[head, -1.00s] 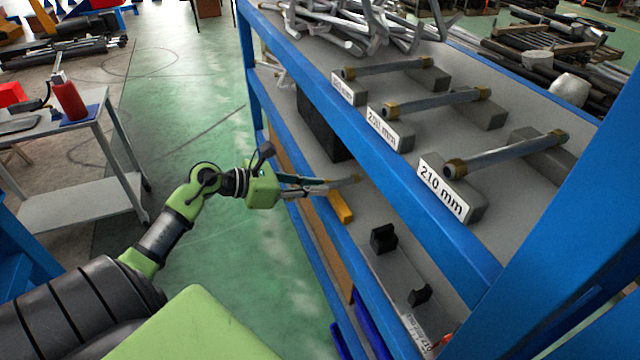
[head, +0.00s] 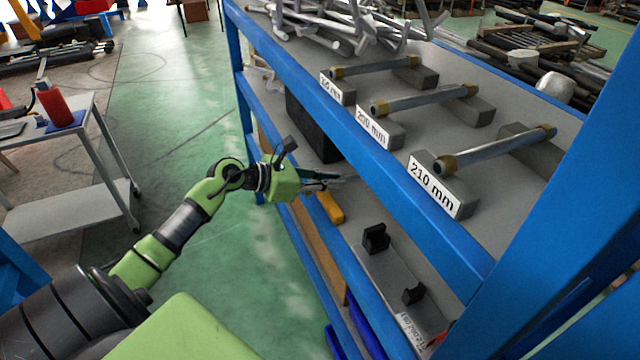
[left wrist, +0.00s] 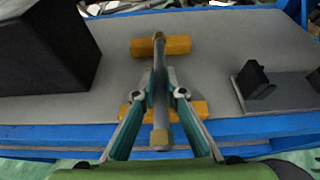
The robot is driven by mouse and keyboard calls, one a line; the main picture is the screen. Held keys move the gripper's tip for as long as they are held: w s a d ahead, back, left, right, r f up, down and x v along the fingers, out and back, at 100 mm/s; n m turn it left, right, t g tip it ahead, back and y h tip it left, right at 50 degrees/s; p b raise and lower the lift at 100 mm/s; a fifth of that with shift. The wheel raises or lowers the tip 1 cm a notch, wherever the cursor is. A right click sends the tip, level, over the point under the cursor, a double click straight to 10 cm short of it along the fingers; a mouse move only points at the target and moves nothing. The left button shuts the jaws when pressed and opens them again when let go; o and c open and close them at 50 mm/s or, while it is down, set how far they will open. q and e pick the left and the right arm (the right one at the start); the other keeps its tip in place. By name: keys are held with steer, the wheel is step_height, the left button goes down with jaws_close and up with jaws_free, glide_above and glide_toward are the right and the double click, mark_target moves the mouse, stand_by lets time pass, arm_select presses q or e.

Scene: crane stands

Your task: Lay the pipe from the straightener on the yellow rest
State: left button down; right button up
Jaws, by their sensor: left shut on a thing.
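My left gripper (left wrist: 160,96) is shut on a grey pipe (left wrist: 159,115) with brass-coloured ends. In the left wrist view the pipe points away from me, between the fingers. It passes over the near yellow block (left wrist: 195,107) and reaches the far yellow block (left wrist: 178,45) of the rest; I cannot tell whether it touches them. In the head view my left gripper (head: 318,182) reaches in over the lower shelf, above the near yellow block (head: 329,207), and mostly hides the pipe. My right gripper is not in view.
A black box (head: 312,125) stands behind the rest, on the left in the left wrist view (left wrist: 45,60). A plate with two black holders (head: 376,238) is on the other side. Above, the top shelf carries pipes on labelled blocks (head: 436,184). Blue shelf edges run close by.

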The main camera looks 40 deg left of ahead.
mark_target(347, 177)
arm_select(q)
steer(key=w+d, duration=0.1)
steer(key=w, duration=0.1)
steer(key=w+d, duration=0.1)
steer(key=shift+w+d+r, duration=0.1)
steer(key=shift+w, duration=0.3)
steer(key=shift+w+d+f+b, duration=0.25)
steer(key=shift+w+f+b, duration=0.15)
steer(key=shift+f+b, duration=0.6)
steer(key=shift+f, duration=0.4)
